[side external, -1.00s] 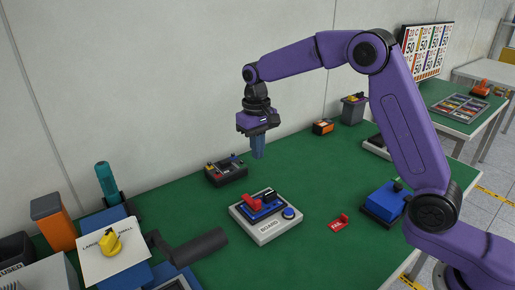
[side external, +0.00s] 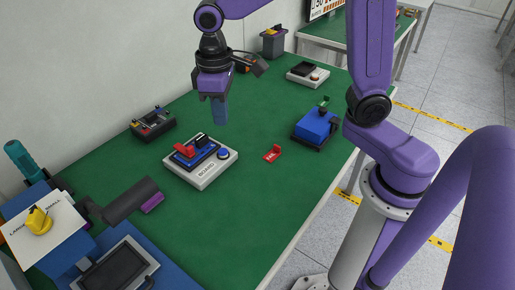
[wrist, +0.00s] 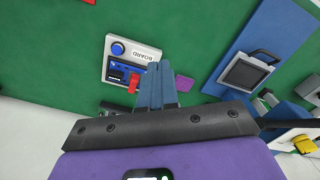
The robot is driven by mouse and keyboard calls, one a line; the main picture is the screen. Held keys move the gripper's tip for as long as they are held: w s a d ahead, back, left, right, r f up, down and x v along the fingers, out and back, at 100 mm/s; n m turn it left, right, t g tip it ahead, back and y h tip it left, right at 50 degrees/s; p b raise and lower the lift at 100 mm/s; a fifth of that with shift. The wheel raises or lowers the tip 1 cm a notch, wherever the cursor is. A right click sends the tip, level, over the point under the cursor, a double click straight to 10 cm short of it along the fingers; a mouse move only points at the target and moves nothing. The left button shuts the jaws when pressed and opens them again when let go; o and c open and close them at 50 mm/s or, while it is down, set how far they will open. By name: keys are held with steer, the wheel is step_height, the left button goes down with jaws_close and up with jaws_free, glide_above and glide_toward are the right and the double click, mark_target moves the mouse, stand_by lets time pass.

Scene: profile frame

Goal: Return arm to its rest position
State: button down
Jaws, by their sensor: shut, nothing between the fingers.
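My gripper (side external: 220,112) hangs fingers-down over the green table (side external: 240,190). Its blue-grey fingers are together and hold nothing; they also show in the wrist view (wrist: 156,92). The fingers are in the air, apart from the things on the table. A light board unit (side external: 213,175) lies on the table below, with a red lever (side external: 184,150), a black switch and a blue round button. The board also shows in the wrist view (wrist: 122,78), just left of the fingers.
A red tag (side external: 272,154) and a blue box (side external: 316,127) lie right of the board. A dark control box (side external: 153,123) stands behind it. A black cylinder-shaped tool (side external: 131,201), a yellow-knobbed panel (side external: 45,232) and a screen (side external: 112,270) crowd the left. Green table is bare front right.

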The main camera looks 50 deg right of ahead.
steer(key=s+d+f+n, duration=0.1)
steer(key=s+d+n, duration=0.2)
steer(key=s, duration=0.7)
steer(key=s+d+f+n, duration=0.1)
steer(key=s+d+n, duration=0.2)
steer(key=s+d, duration=0.3)
steer(key=s, duration=0.5)
steer(key=shift+f+n, duration=0.15)
steer(key=shift+n, duration=0.15)
